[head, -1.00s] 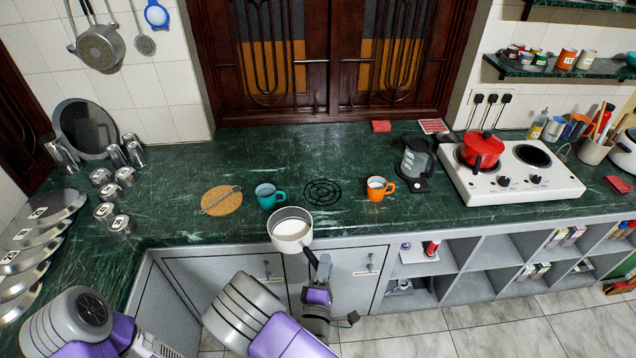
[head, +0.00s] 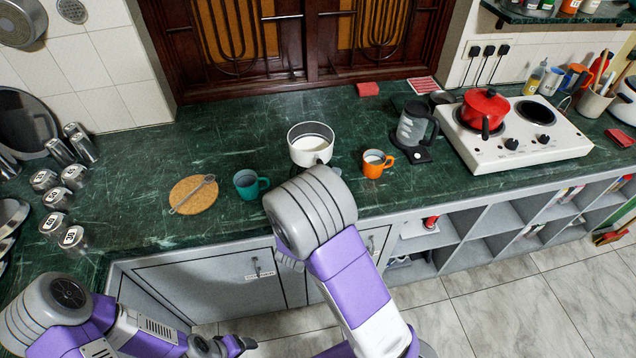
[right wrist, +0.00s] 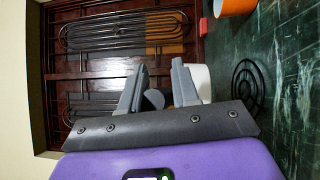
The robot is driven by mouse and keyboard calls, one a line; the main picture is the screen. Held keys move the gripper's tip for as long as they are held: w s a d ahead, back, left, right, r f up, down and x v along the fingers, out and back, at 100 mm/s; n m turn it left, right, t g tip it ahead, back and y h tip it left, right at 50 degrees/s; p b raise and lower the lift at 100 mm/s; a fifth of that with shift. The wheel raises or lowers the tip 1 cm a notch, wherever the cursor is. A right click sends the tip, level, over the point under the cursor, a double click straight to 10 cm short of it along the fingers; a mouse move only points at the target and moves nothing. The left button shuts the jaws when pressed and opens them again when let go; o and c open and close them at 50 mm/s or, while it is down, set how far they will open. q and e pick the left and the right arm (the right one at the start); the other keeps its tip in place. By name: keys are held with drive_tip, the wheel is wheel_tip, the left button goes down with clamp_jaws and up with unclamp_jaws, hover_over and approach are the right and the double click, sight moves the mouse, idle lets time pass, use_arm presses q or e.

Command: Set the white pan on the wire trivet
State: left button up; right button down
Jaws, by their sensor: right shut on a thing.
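The white pan (head: 311,152), with a pale filling, is at the back of the green counter in the head view, between the teal mug and the orange mug. My right forearm covers its near side and handle. In the right wrist view, part of the white pan (right wrist: 202,82) shows behind the fingers of my right gripper (right wrist: 158,88), which is shut on its grey handle. The dark wire trivet (right wrist: 248,84) lies on the counter beside the pan in this sideways view, with the pan appearing above counter level. The trivet is hidden in the head view.
The teal mug (head: 249,184) stands left of the pan, by a round cork mat (head: 193,195).

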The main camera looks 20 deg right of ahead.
wheel_tip(320, 180, down, 8)
drive_tip(key=b, duration=0.3)
drive_tip(key=shift+f, duration=0.15)
drive_tip(key=shift+s, duration=0.1)
drive_tip(key=c, duration=0.8)
unclamp_jaws()
drive_tip(key=shift+f, duration=0.15)
drive_tip(key=shift+a, duration=0.1)
